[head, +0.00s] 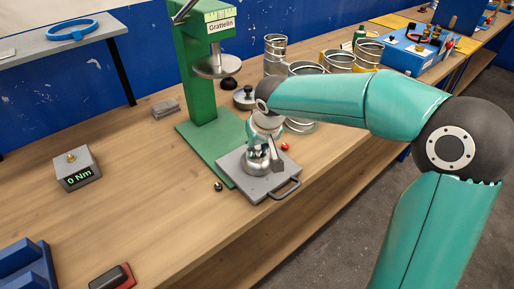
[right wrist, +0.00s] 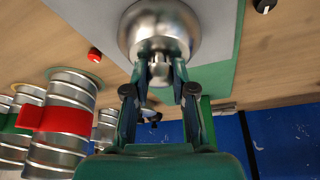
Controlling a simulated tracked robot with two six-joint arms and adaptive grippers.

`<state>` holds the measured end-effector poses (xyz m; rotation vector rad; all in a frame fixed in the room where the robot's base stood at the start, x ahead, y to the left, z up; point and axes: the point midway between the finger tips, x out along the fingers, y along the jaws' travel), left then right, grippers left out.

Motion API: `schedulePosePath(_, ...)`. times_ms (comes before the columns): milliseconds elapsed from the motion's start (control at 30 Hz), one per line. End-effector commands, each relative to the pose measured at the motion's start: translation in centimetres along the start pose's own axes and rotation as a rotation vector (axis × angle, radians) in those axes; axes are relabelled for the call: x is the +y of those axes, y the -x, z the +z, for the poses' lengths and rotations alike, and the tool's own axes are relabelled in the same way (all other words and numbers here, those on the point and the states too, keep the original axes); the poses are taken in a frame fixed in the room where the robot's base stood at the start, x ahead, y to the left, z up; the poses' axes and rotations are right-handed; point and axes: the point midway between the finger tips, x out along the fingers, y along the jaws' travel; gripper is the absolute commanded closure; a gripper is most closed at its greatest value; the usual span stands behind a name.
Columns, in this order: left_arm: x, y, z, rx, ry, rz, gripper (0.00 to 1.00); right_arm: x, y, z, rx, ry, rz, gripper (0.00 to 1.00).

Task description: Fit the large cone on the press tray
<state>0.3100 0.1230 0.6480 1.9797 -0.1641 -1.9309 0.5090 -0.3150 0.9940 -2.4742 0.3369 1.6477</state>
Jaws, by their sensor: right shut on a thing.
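The press tray (head: 282,188) is a flat grey plate with a dark handle, at the foot of the green press (head: 197,90). A shiny metal cone (head: 257,167) stands at the tray's left part. It also shows as a rounded metal body with a narrow knob in the right wrist view (right wrist: 168,28). My right gripper (right wrist: 160,82) is shut on the cone's knob from above. In the head view the right gripper (head: 262,143) partly covers the cone's top. I cannot tell whether the cone's base is seated or just touching the tray. My left gripper is not in view.
Several metal spiral duct pieces (head: 337,61) stand behind my right arm. A red knob (head: 285,146) and a small dark knob (head: 218,186) are near the tray. A torque display box (head: 77,168) reads 0 Nm.

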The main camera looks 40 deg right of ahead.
Motion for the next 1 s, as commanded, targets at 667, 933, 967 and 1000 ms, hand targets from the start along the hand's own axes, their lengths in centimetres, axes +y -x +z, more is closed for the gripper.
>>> schedulePosePath(667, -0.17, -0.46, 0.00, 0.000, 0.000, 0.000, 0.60, 0.00, -0.12, 0.00, 0.003, 0.000, -0.001, 1.00)
schedulePosePath(933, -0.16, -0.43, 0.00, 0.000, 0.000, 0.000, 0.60, 0.00, -0.14, 0.05, 0.001, 0.000, 0.000, 0.72)
schedulePosePath(967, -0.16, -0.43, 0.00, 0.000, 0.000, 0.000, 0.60, 0.00, -0.15, 0.06, 0.001, 0.000, 0.000, 0.67)
schedulePosePath(1000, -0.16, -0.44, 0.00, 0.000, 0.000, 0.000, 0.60, 0.00, -0.15, 0.06, 0.001, 0.000, 0.000, 0.60)
